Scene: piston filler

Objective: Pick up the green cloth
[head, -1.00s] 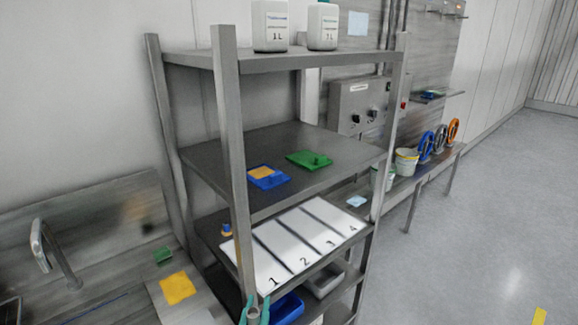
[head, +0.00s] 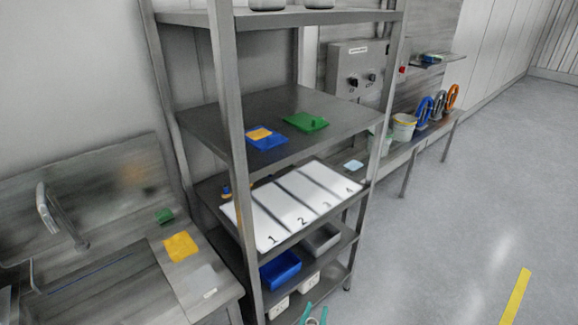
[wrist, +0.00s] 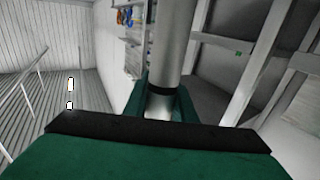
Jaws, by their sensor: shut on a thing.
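A flat green piece (head: 306,121) with a small raised lump lies on the shelf below the top one; I cannot tell whether it is cloth or a tray with cloth on it. A smaller green block-like piece (head: 164,215) lies by the sink at left. My gripper (head: 314,317) shows only as teal fingertips at the bottom edge, in front of the rack and away from both green pieces. In the wrist view my gripper (wrist: 162,85) is shut on a smooth grey cylinder (wrist: 168,45) that points away from the palm. Its far end is out of view.
A blue tray-like piece (head: 266,139) with yellow on it lies beside the green piece. A white numbered board (head: 290,205) is one shelf lower, with a blue bin (head: 281,270) beneath. Rack posts (head: 228,110) stand in front. Open floor (head: 450,220) is at right.

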